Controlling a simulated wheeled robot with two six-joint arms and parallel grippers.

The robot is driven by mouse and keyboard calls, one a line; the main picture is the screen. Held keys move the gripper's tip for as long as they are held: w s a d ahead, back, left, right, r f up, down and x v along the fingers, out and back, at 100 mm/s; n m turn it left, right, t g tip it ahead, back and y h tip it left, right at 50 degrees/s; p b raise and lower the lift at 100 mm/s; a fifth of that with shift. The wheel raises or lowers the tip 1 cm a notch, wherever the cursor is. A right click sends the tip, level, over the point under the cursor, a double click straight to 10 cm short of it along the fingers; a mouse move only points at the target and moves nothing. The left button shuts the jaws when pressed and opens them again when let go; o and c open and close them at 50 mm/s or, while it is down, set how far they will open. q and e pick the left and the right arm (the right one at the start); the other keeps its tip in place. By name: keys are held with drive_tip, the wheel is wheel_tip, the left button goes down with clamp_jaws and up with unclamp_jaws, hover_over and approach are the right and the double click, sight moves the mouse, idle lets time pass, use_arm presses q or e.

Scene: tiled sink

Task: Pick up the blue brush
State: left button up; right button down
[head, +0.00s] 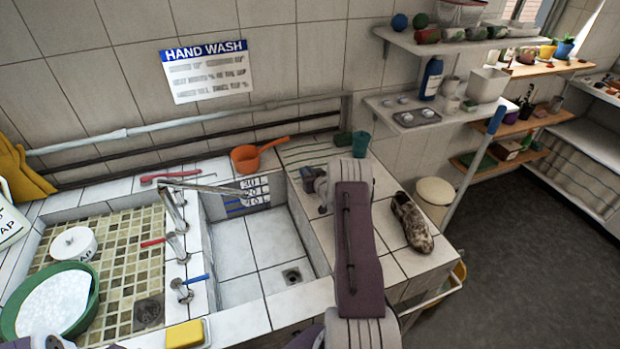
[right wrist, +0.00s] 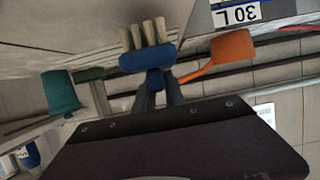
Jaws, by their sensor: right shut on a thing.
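The blue brush (right wrist: 148,61) has a blue body and pale bristles. In the right wrist view it sits at the tips of my right gripper (right wrist: 157,80), which is shut on it. The bristles point away from the gripper. In the head view the brush (head: 308,178) is small and partly hidden by my right gripper (head: 320,184), over the tiled counter just right of the sink basin. I cannot tell whether the brush touches the counter. My left gripper is not in view.
An orange pan (head: 246,158) stands at the basin's back edge. A teal cup (head: 361,143) and a green block (head: 343,139) are behind the gripper. A worn shoe (head: 411,222) lies to the right. The basin (head: 240,245) looks empty, apart from its drain.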

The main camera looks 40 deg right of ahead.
wheel_tip(320, 180, up, 2)
drive_tip(key=shift+r, duration=0.1)
drive_tip(key=s+d+r, duration=0.1)
drive_tip(key=s+r, duration=0.6)
drive_tip(key=s, duration=0.4)
drive_tip(key=shift+s, duration=0.4)
